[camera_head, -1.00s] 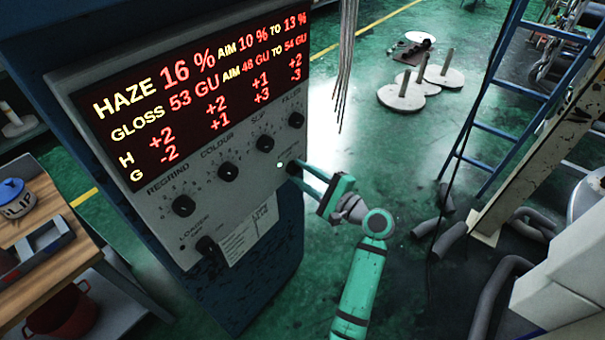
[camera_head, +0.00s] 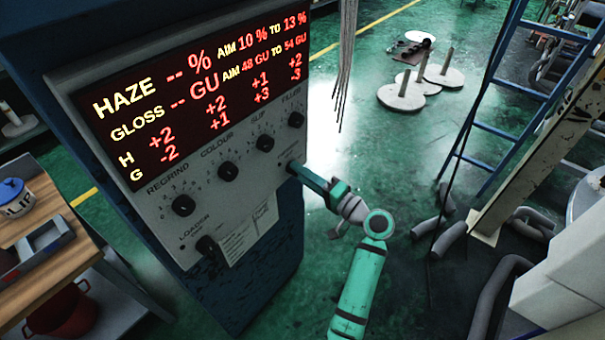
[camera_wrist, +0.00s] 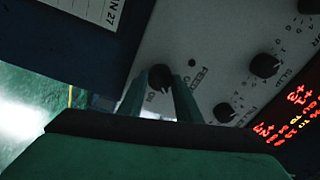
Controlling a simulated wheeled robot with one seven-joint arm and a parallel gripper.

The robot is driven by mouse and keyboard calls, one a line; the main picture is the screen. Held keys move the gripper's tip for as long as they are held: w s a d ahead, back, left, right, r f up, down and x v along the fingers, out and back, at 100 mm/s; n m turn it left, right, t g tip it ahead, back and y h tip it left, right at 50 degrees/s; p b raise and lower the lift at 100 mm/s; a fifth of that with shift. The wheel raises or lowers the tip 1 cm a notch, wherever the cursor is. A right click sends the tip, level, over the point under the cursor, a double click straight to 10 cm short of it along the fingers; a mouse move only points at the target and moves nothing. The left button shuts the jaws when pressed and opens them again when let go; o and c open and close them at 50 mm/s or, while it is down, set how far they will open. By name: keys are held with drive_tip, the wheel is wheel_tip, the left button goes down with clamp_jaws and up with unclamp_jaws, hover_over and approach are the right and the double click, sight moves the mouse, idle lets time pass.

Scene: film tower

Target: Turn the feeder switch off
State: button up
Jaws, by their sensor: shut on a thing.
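The feeder switch, a dark round knob (camera_wrist: 159,76), sits on the grey panel in the wrist view, with partly hidden lettering beginning "FEED" and "ON" beside it. My gripper's two green fingers (camera_wrist: 160,98) stand one on each side of the knob and hold it. In the head view my gripper (camera_head: 292,167) reaches the right lower part of the panel (camera_head: 258,188), and its fingers mostly hide the switch there. A small lamp (camera_wrist: 192,62) next to the switch looks dark. The knob's exact pointer angle is hard to read.
A loader switch (camera_head: 206,245) is lower left. The red display (camera_head: 190,95) shows dashes for haze and gloss. A ladder (camera_head: 490,125) stands right.

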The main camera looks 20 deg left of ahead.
drive_tip(key=shift+f+n+g, duration=0.1)
drive_tip(key=shift+n+g, duration=0.2)
drive_tip(key=shift+n, duration=3.9)
drive_tip(key=o, duration=1.1)
drive_tip(key=shift+w, duration=0.15)
drive_tip(key=shift+c, duration=0.2)
drive_tip(key=v, duration=1)
drive_tip(key=shift+s+d, duration=0.25)
drive_tip(key=shift+d, duration=0.05)
drive_tip(key=shift+f, duration=0.3)
